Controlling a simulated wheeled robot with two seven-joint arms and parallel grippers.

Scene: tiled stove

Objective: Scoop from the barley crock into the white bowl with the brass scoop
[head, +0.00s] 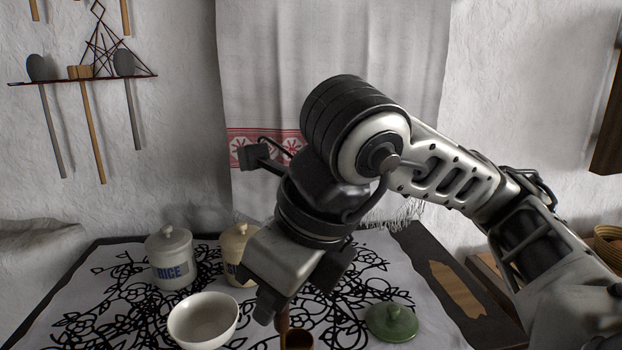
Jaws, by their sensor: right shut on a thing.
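My right gripper (277,303) reaches down over the table, pointing at its front. It is shut on the brass scoop (298,341), whose brown handle shows just below the fingers and whose brassy cup is cut by the bottom edge. The white bowl (203,320) stands upright just left of the gripper, apart from it; its visible inside looks empty. A green lid (391,322) lies on the cloth to the right. I cannot make out the barley crock; my arm hides part of the table. My left gripper is out of view.
A white crock marked RICE (169,258) and a cream crock (238,254), partly behind my gripper, stand lidded behind the bowl. A patterned cloth (110,285) covers the table. Utensils hang from a wall rack (82,78). A towel (330,45) hangs behind.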

